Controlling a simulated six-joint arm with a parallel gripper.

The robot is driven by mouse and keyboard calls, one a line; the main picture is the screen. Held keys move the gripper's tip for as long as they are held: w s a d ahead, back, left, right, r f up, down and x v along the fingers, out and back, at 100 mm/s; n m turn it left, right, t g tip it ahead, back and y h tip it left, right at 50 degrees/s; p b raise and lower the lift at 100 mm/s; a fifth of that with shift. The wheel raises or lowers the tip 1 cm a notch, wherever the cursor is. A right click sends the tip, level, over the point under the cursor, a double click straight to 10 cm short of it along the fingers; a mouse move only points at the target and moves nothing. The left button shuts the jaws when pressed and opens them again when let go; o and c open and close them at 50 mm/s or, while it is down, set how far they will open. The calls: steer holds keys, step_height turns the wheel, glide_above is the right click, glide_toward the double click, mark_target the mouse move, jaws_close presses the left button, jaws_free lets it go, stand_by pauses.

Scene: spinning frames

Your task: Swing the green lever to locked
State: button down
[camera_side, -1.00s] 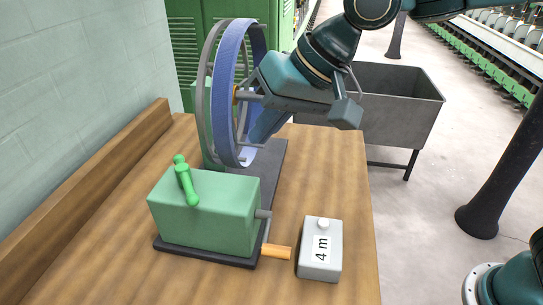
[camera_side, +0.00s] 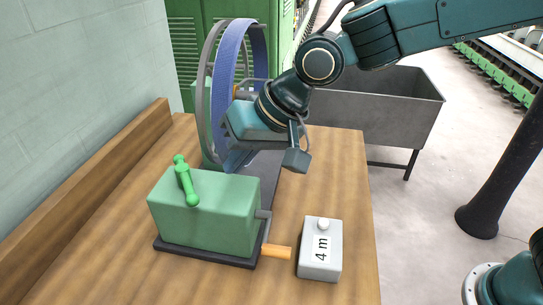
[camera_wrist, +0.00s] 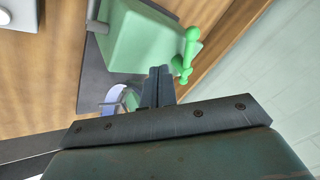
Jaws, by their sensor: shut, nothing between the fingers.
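The green lever (camera_side: 184,181) stands on top of the green gearbox (camera_side: 220,212), near its left end, leaning slightly to the left at its upper end. The wrist view also shows the lever (camera_wrist: 187,52) beside the gearbox body (camera_wrist: 140,40). My gripper (camera_side: 234,160) is just behind and above the gearbox, in front of the blue wheel, to the right of the lever. In the wrist view my gripper's fingers (camera_wrist: 158,76) are together and empty, close to the lever but apparently apart from it.
The blue wheel (camera_side: 231,70) stands behind the gearbox. An orange crank handle (camera_side: 276,253) sticks out at the gearbox's right. A wooden rail (camera_side: 90,185) runs along the left wall.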

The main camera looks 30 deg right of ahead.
mark_target(191, 191)
steer(key=shift+x, duration=1.25)
steer(key=shift+w+a+f, duration=0.1)
steer(key=shift+a+f, duration=0.05)
steer(key=shift+a, duration=0.95)
steer(key=shift+w+a+f, duration=0.15)
steer(key=shift+a, duration=0.65)
steer(key=shift+a, duration=0.1)
steer(key=shift+s+a+m+t+h, duration=0.2)
steer(key=shift+a+m+t+h, duration=0.2)
steer(key=shift+a+m, duration=0.75)
steer(key=shift+m, duration=0.05)
steer(key=shift+d, duration=0.1)
